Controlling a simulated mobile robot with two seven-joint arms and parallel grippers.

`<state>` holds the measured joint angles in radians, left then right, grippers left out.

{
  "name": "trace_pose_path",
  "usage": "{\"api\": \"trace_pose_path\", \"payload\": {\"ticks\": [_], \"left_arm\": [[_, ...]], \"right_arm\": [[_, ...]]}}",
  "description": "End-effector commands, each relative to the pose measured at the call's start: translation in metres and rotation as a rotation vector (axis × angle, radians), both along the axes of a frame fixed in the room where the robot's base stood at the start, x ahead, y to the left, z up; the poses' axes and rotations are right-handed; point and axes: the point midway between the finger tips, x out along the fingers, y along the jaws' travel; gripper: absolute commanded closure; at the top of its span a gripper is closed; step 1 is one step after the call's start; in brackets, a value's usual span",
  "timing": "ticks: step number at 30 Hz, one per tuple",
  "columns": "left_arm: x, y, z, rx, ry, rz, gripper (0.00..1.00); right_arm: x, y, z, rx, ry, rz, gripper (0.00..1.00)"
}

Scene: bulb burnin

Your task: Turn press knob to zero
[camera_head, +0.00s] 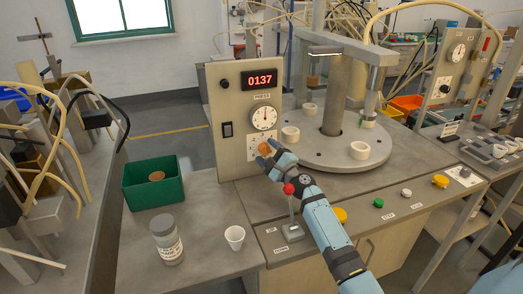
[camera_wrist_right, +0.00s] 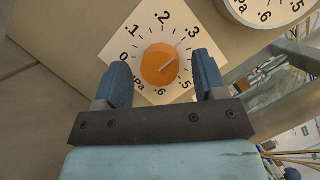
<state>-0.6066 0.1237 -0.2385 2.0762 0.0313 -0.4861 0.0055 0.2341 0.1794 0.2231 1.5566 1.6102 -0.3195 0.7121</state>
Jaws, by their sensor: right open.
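The press knob (camera_wrist_right: 159,64) is a round orange knob on a white square scale plate marked from 0 to .6 MPa. A thin line on its face points to the upper right, near or just past the .3 mark; the part of the scale beside it is covered by a finger. In the head view the knob (camera_head: 264,148) sits low on the grey press panel (camera_head: 228,160), partly hidden. My right gripper (camera_wrist_right: 160,60) is open, its blue fingers on either side of the knob; contact cannot be told. It also shows at the panel in the head view (camera_head: 266,152). My left gripper is out of view.
Above the knob are a press gauge (camera_head: 264,118) and a red display (camera_head: 262,81) reading 0137. A red-topped lever (camera_head: 289,189) stands close by my right forearm. A rotary table (camera_head: 315,152) with white rings is behind. A cup (camera_head: 234,238), jar (camera_head: 166,240) and green bin (camera_head: 150,184) stand left.

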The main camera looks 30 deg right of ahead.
Motion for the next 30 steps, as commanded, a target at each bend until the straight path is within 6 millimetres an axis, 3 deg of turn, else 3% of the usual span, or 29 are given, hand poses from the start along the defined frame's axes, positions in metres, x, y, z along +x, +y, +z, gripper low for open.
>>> {"api": "trace_pose_path", "payload": {"ticks": [8, 15, 30], "left_arm": [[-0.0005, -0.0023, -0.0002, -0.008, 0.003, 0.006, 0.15], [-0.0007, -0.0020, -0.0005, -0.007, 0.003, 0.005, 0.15], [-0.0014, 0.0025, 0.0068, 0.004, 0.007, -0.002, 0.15]], "right_arm": [[-0.0002, -0.0006, -0.0001, 0.000, 0.000, 0.000, 0.35], [-0.0002, -0.0006, 0.0001, 0.000, 0.000, 0.000, 0.83], [0.0002, -0.0016, 0.0043, -0.125, 0.029, -0.001, 0.83]]}}
